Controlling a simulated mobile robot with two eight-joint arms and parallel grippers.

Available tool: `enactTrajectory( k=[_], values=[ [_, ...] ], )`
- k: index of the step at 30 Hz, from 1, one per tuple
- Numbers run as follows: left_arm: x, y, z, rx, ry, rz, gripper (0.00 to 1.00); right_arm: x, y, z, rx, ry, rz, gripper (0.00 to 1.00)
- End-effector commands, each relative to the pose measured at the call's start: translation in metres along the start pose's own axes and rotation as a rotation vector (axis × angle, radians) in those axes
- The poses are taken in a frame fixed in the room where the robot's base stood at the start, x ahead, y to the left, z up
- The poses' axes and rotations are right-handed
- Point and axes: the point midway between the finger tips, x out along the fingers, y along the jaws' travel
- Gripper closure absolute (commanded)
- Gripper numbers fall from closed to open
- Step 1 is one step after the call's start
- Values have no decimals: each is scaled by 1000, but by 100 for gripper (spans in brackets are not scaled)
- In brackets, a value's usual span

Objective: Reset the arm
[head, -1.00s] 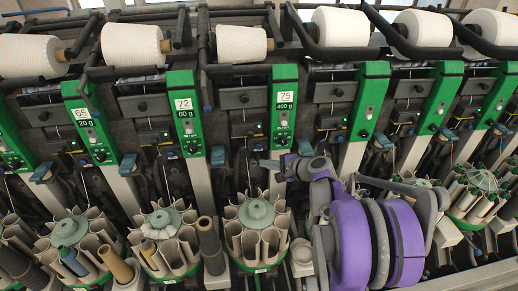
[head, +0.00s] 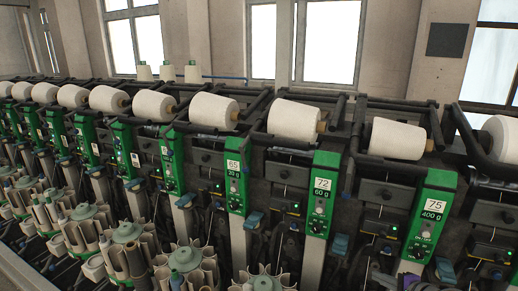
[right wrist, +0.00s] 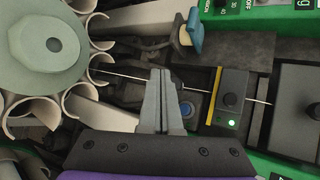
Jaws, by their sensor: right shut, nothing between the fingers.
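My right gripper (right wrist: 160,98) shows in the right wrist view with its grey fingers together and nothing between them. A thin white thread runs past behind its fingertips, from the bobbin magazine (right wrist: 85,28) at the left to the dark unit with a lit green lamp (right wrist: 231,101). I cannot tell whether the fingers touch the thread. A blue round button (right wrist: 186,109) is just right of the fingers. In the head view only a small purple piece of my arm shows at the lower right. My left gripper is not in view.
The cone winder's row of green-fronted units crosses the head view, with labels 65, 72 and 75 (head: 432,207). White yarn cones (head: 397,137) lie along the top and round bobbin magazines (head: 188,266) stand below. Windows and a wall are behind.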

Motion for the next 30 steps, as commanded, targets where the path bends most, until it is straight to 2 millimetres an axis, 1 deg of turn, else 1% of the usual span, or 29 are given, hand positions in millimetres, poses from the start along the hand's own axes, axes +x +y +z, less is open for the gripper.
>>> enactTrajectory(
  k=[1, 2, 3, 4, 6, 8, 9, 11, 12, 15, 16, 18, 21, 24, 30],
  values=[
    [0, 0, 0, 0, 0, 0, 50, 0, 6, 31, -78, -21, 49, 100],
    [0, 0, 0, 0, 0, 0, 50, -2, 12, 49, -134, -31, 84, 100],
    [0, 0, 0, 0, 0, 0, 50, -5, 21, 73, -218, -46, 132, 100],
    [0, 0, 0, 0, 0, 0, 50, -9, 29, 90, -285, -58, 169, 100],
    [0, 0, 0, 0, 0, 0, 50, -20, 49, 127, -446, -86, 249, 100],
    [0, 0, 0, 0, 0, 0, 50, -32, 67, 155, -586, -112, 312, 100],
    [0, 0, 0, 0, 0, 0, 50, -42, 80, 171, -681, -129, 351, 100],
    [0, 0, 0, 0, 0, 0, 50, -56, 99, 192, -825, -154, 405, 100],
    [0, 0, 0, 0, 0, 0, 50, -67, 112, 203, -922, -171, 438, 100],
    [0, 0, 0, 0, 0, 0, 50, -91, 142, 222, -1150, -207, 508, 100],
    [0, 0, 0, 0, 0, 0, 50, -98, 149, 226, -1212, -215, 525, 100],
    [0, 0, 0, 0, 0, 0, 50, -110, 164, 231, -1336, -231, 557, 100],
    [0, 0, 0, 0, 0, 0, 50, -122, 179, 234, -1465, -245, 587, 100],
    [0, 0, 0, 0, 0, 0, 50, -128, 186, 234, -1534, -250, 603, 100],
    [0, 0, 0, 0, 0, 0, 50, -130, 187, 233, -1556, -250, 609, 100]
  ],
)
